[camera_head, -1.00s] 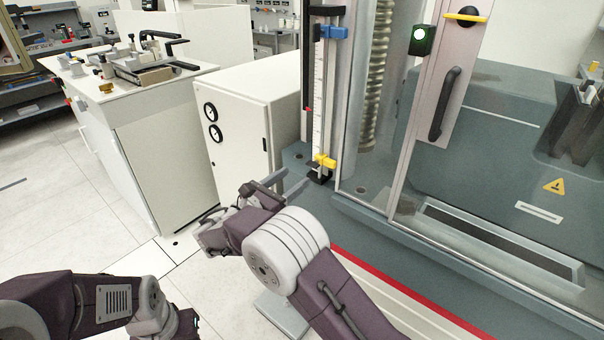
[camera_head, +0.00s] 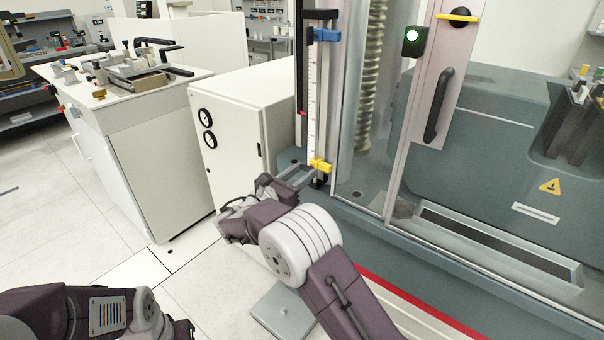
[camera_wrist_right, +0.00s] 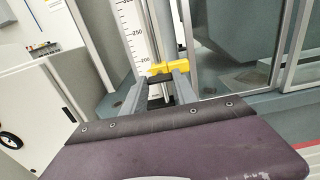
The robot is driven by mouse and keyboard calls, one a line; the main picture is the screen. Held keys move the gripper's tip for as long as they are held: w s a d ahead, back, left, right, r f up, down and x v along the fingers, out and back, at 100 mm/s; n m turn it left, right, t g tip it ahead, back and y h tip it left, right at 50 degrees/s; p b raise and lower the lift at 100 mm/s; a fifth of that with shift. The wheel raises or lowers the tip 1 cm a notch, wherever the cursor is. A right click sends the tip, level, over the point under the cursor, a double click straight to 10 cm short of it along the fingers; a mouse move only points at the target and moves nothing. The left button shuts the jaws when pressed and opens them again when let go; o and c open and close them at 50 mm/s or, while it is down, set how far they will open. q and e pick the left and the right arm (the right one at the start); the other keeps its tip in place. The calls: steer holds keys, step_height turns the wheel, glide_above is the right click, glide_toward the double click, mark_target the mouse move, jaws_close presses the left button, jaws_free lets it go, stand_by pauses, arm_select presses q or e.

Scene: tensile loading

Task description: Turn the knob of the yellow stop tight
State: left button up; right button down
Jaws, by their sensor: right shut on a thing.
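The yellow stop (camera_head: 320,166) sits low on the upright white scale rail of the testing machine. It also shows in the right wrist view (camera_wrist_right: 168,69), near the 200 mark. Its dark knob (camera_wrist_right: 158,89) shows between the fingers, below the yellow part. My right gripper (camera_head: 305,175) reaches the stop from the front left. In the right wrist view its two grey fingers (camera_wrist_right: 156,88) stand on either side of the knob and are shut on it. The knob's turn angle cannot be told. My left arm is at the lower left; its fingers are out of view.
A blue stop (camera_head: 327,34) sits high on the same rail. A clear guard door with a dark handle (camera_head: 437,104) stands just right of it. A white cabinet (camera_head: 228,150) with two gauges stands to the left. The floor between is clear.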

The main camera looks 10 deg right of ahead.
steer(key=m+b, duration=0.2)
steer(key=m, duration=0.2)
steer(key=shift+f+b, duration=0.2)
steer(key=shift+b, duration=0.2)
steer(key=m+b, duration=0.3)
steer(key=shift+m, duration=0.3)
steer(key=m+b, duration=0.9)
steer(key=m, duration=0.1)
steer(key=shift+r, duration=0.15)
steer(key=shift+m, duration=0.3)
steer(key=c, duration=1)
jaws_free()
